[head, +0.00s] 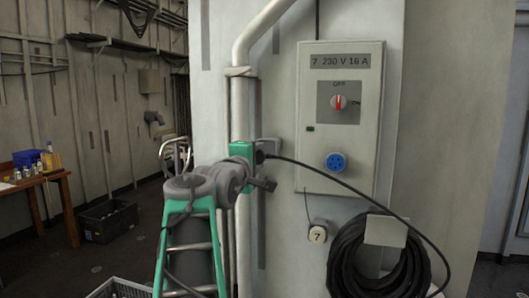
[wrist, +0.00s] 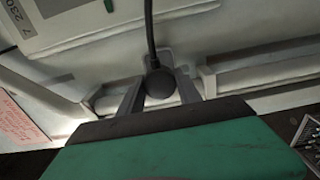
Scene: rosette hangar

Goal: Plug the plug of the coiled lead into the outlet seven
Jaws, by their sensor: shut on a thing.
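Outlet seven is a grey wall box (head: 340,115) marked "7 230 V 16 A", with a round blue socket (head: 335,161) low on its front. Its red rotary switch (head: 339,102) stands upright, toward OFF. My gripper (head: 262,154) is left of the box, shut on the black plug (head: 260,156). In the wrist view the plug (wrist: 160,84) sits between the two fingers (wrist: 158,92). The plug is apart from the blue socket; its front is hidden. Its black cable (head: 350,187) runs right to the coiled lead (head: 347,262), hung below the box.
A grey fitting (head: 269,146) is right behind the plug; contact cannot be told. A pipe (head: 240,110) runs down the wall left of the box. A tag "7" (head: 317,234) hangs below it. A wooden table (head: 50,182) and dark crate (head: 108,221) stand far left.

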